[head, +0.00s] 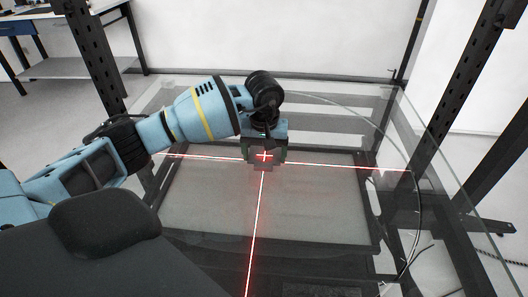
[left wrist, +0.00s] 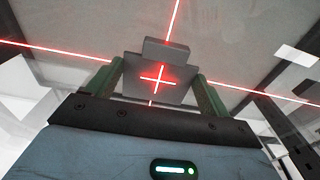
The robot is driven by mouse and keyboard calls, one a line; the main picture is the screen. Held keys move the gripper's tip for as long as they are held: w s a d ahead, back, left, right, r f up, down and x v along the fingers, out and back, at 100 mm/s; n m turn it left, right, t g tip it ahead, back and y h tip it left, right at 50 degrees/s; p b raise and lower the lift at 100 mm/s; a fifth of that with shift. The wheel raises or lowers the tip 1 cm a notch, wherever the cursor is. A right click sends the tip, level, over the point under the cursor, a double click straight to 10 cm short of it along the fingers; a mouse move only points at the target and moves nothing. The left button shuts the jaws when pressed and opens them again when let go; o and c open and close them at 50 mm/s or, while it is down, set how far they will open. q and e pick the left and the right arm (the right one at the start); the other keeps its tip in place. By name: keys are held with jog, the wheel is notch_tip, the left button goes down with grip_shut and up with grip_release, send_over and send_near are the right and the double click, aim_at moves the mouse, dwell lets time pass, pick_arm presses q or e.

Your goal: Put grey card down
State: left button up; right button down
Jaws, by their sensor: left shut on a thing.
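The grey card (left wrist: 142,88) is held between the two greenish fingers of my left gripper (left wrist: 160,85) in the left wrist view. A smaller grey block-like part (left wrist: 166,50) shows at its far edge. A red laser cross falls on the card. I cannot tell whether the card touches the glass. My right gripper is in neither view.
Red laser lines cross on the glass around the gripper. Dark frame posts (head: 470,75) stand at the right and another post (head: 95,55) at the left. A cable (head: 418,215) curves along the right side. A workbench (head: 65,30) stands at the back left. The glass around the gripper is clear.

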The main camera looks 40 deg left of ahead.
aim_at(264, 162)
pick_arm(q)
jog(key=shift+f, duration=0.3)
jog(key=o, duration=0.9)
jog(key=shift+r, duration=0.15)
notch_tip(264, 162, up, 12)
jog(key=shift+s+d+r, duration=0.15)
jog(key=shift+s+d, duration=0.1)
jog(key=shift+s, duration=0.1)
